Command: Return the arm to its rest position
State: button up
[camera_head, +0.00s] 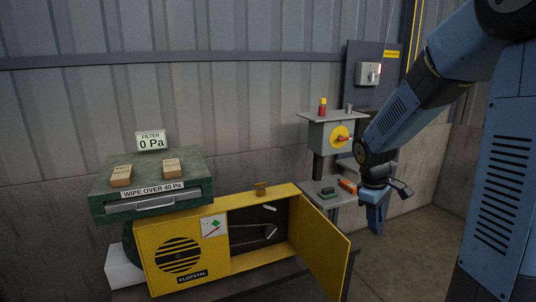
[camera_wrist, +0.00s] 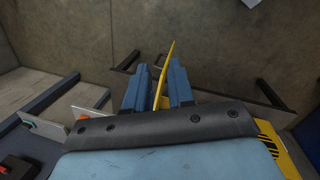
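My arm reaches in from the upper right of the head view, bent at the elbow, with my gripper (camera_head: 375,222) hanging downward at its end. The gripper is right of the yellow cabinet's open door (camera_head: 325,250) and beside the small grey shelf. In the wrist view the two blue fingers of my gripper (camera_wrist: 158,88) stand apart. A thin yellow edge (camera_wrist: 166,72) shows in the gap between them, apparently the door seen edge-on beyond the fingers. I see no grip on it, though its exact distance is unclear.
The yellow cabinet (camera_head: 213,225) stands open, a small knob-like piece (camera_head: 261,189) on top. Left is a green filter box (camera_head: 110,208) with two tan blocks. A grey shelf (camera_head: 317,199) bears small items below a switch box (camera_head: 326,138). Floor (camera_head: 420,250) right of the door looks clear.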

jog(key=s+a+r+m+t+y, duration=0.1)
jog(key=s+a+r+m+t, duration=0.1)
jog(key=s+r, duration=0.6)
jog(key=s+a+r+m+t+y, duration=0.1)
jog(key=s+a+r+m+t, duration=0.2)
jog(key=s, duration=0.9)
notch_tip(320, 180, up, 5)
jog(key=a+m, duration=0.1)
jog(key=m, duration=0.2)
jog(key=shift+s+a, duration=0.2)
jog(key=shift+s, duration=0.05)
